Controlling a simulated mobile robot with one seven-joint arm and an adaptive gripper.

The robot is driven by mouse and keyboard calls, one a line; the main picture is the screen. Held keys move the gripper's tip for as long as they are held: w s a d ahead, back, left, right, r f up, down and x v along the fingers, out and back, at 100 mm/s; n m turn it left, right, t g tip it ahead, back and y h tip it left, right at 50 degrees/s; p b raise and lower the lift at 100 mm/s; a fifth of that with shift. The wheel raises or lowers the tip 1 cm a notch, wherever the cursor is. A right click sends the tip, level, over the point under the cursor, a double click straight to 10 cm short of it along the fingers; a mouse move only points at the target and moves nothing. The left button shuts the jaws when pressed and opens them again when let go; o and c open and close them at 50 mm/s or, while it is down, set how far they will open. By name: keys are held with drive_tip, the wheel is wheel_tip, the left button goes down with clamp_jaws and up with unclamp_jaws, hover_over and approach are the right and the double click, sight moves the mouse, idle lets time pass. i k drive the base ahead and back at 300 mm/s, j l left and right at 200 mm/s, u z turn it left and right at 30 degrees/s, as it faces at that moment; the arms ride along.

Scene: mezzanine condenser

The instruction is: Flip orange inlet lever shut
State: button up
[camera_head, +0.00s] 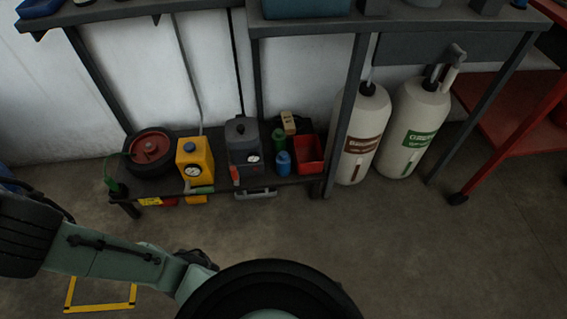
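A dark grey unit (242,143) with a round gauge stands on the low shelf under the bench. A small orange-red part (235,174) shows at its lower left front; it may be the orange inlet lever, but it is too small to tell its position. My arm (115,262) crosses the lower left of the view, well in front of the shelf and apart from the unit. A dark part (196,258) shows behind my arm; I cannot tell whether it is my gripper. No fingertips can be made out.
A yellow unit (195,160) with a gauge and green handle, a dark reel (150,152), a blue bottle (283,163) and a red bin (309,152) share the shelf. Two cream cylinders (364,132) (412,130) stand right. Open floor (430,250) lies in front.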

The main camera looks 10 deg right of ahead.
sight(235, 174)
drive_tip(key=i+j+u, duration=0.2)
drive_tip(key=u, duration=0.15)
drive_tip(key=i+j+u, duration=0.1)
drive_tip(key=i+u, duration=0.6)
drive_tip(key=k+j, duration=0.05)
drive_tip(key=k, duration=0.05)
